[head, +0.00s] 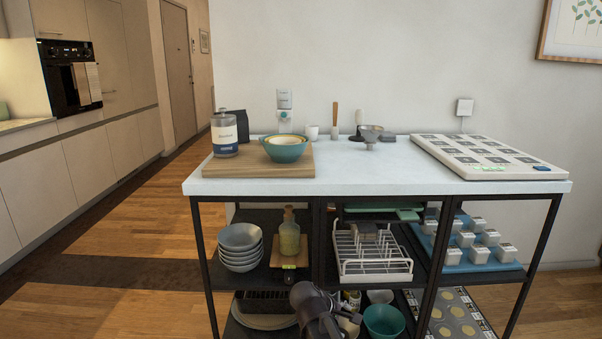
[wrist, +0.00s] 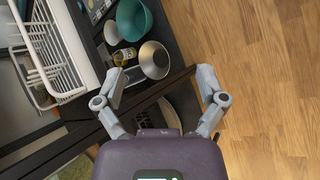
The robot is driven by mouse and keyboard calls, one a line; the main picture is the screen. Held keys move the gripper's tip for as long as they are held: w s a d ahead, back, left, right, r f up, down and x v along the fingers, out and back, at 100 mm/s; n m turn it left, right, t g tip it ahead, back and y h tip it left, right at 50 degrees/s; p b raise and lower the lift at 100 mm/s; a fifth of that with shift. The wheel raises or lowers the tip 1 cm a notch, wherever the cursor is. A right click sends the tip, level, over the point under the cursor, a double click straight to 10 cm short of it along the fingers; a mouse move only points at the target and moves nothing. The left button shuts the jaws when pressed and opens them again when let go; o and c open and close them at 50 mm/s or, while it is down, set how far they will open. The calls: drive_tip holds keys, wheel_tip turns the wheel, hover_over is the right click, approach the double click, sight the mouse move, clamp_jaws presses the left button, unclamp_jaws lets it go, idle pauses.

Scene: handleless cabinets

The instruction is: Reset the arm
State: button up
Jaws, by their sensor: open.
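My gripper (wrist: 165,88) is open in the wrist view, with its two grey fingers spread apart and nothing between them. Below and beyond it are the black shelf frame and the wooden floor. In the head view a dark part of my arm (head: 312,308) shows at the bottom centre, in front of the lower shelf of the rack.
A shelf rack with a white top (head: 370,165) stands ahead. It holds a dish rack (head: 372,268), stacked grey bowls (head: 240,245) and a teal bowl (head: 384,321). A metal bowl (wrist: 154,60) lies near my left finger. Open wooden floor (wrist: 270,80) is at right.

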drive_tip(key=s+d+f+m+g+y, duration=0.2)
drive_tip(key=s+d+m+y, duration=0.15)
drive_tip(key=s+m, duration=0.25)
drive_tip(key=s+d+f+m+g+y, duration=0.2)
drive_tip(key=s+m+y, duration=0.2)
drive_tip(key=s+m, duration=0.15)
wheel_tip(320, 180, up, 38)
drive_tip(key=p, duration=3.8)
drive_tip(key=shift+w+a, duration=0.25)
drive_tip(key=shift+w, duration=0.05)
drive_tip(key=shift+f, duration=0.1)
